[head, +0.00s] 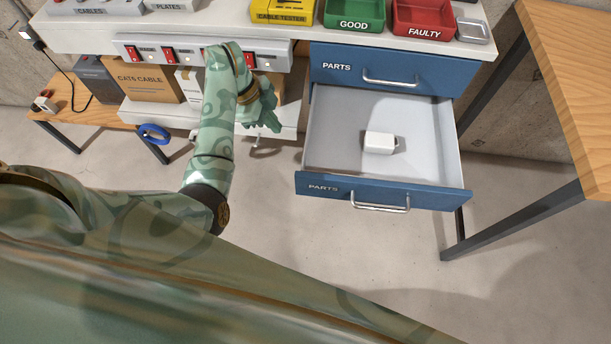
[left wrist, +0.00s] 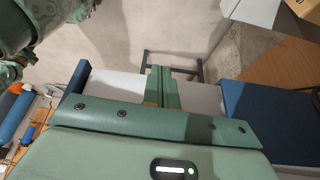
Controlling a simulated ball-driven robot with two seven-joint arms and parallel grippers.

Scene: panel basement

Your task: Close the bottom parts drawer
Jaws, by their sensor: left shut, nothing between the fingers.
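The bottom parts drawer has a blue front (head: 330,188) marked PARTS and a metal handle (head: 381,208). It is pulled well out, and its pale inside shows. A small white block-like thing (head: 379,142) lies in it. The top parts drawer (head: 350,67) above it is shut. My left gripper (head: 272,125) is left of the open drawer, apart from its handle, with nothing held. Its shut fingers also show in the left wrist view (left wrist: 163,88), in front of a pale surface with blue panels on both sides. My right gripper is not in view.
A wooden table (head: 580,60) stands at the right with dark legs. A cable box (head: 148,80) stands at left. Floor before the drawer is clear.

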